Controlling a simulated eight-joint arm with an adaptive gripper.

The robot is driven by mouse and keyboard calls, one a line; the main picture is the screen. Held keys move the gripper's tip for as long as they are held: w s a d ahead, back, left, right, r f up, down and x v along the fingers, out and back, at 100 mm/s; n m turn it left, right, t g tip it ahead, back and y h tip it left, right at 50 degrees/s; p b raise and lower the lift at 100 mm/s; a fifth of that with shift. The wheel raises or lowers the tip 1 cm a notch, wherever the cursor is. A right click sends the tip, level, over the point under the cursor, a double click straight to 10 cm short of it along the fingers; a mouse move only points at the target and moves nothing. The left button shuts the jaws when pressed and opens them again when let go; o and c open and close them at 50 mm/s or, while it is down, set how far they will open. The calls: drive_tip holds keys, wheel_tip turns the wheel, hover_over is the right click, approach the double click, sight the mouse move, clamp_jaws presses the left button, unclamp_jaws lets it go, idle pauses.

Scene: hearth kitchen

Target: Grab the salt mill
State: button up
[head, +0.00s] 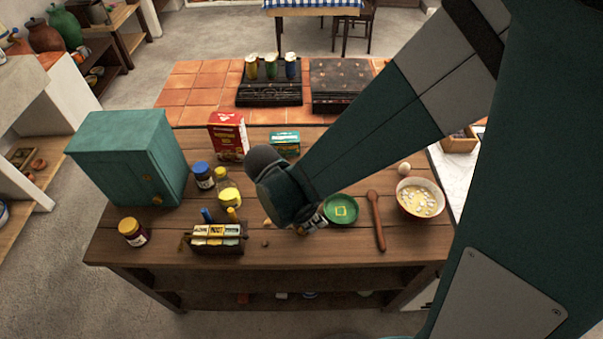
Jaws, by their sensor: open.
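I cannot make out a salt mill for certain in the head view; my arm hides part of the wooden table (340,255), and it may be behind it. My gripper (313,224) is low over the front middle of the table, just left of a green dish (341,209) with a yellow piece in it. The gripper is open, but its fingers are small and partly hidden by my wrist. Whether anything stands between them does not show.
Left of my gripper are a packet box (217,237), a yellow-lidded jar (229,195), a blue-lidded jar (203,175) and a teal cabinet (130,150). A red box (228,137) stands behind. Right are a wooden spoon (377,220) and a bowl (420,199).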

drive_tip(key=c, duration=1.3)
drive_tip(key=shift+o, duration=0.2)
drive_tip(key=shift+r, duration=0.2)
drive_tip(key=shift+r+p, duration=1.05)
drive_tip(key=shift+r, duration=3.75)
